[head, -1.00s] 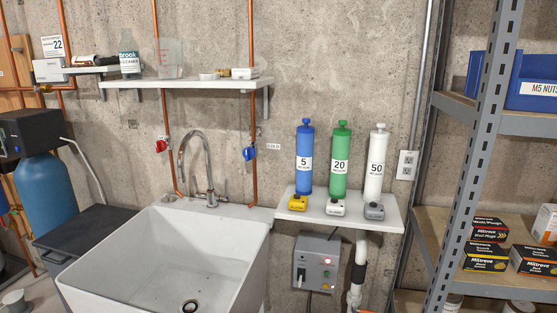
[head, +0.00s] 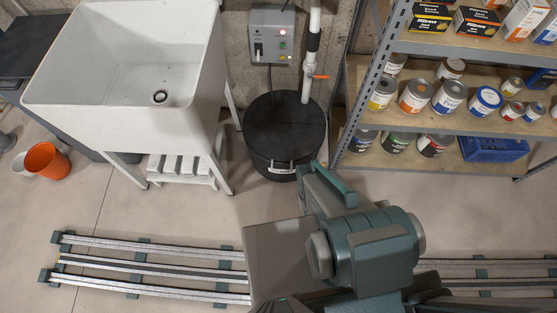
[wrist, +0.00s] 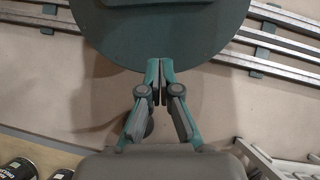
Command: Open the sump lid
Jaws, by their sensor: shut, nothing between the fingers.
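The sump (head: 284,125) is a black round basin with a flat dark lid, on the floor between the sink and the shelf in the head view. The lid lies flat and looks closed. A handle (head: 281,165) and a small white label show at its front side. My arm reaches up to the sump's front right edge in the head view; my fingertips cannot be made out there. In the wrist view my gripper (wrist: 159,68) points away from the camera, its two fingers together and empty. The sump lid cannot be made out in the wrist view.
A white pipe (head: 310,60) with an orange valve handle rises at the sump's back right. A grey control box (head: 272,38) hangs behind it. The sink (head: 125,65) stands left, the metal shelf (head: 440,95) with cans right. Floor rails (head: 150,265) run in front.

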